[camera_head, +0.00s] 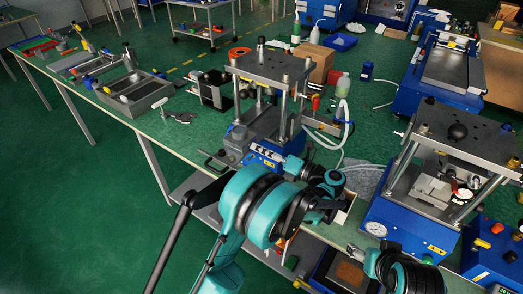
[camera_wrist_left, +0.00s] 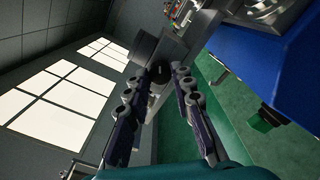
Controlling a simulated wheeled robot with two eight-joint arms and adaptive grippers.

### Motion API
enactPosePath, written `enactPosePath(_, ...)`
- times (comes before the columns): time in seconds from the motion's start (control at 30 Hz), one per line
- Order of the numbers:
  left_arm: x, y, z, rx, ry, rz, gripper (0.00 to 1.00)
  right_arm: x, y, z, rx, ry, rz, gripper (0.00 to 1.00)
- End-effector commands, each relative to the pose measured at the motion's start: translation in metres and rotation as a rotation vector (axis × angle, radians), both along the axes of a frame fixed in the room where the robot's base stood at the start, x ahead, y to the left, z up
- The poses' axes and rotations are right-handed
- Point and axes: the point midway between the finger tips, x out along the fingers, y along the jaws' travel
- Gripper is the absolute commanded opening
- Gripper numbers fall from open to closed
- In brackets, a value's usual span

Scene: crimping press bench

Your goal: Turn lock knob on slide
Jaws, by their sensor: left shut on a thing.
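A dark round knob (camera_wrist_left: 157,70) sits between the fingertips of my left gripper (camera_wrist_left: 160,80) in the left wrist view. The gripper is shut on it, with one finger on either side. It is joined to a grey metal part behind it. In the head view my left arm reaches to the front of the middle press (camera_head: 270,75), which has steel columns and a blue base.
A second press (camera_head: 456,140) on a blue base with a gauge stands to the right. A clear bottle (camera_head: 343,86) and a cardboard box (camera_head: 318,62) stand behind the press.

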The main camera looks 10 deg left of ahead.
Motion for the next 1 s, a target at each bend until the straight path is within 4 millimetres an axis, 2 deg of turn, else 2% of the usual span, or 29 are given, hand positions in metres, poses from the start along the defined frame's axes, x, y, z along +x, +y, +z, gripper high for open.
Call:
enactPosePath(0.5,-0.0001,-0.0004,-0.0006,-0.139,-0.375,-0.001,0.00,0.0000,0.0000,-0.0016,0.000,0.000,0.000,0.66)
enactPosePath(1.0,-0.0002,-0.0002,-0.0005,-0.179,-0.488,0.000,0.00,0.0000,0.0000,-0.0019,0.000,0.000,0.000,0.66)
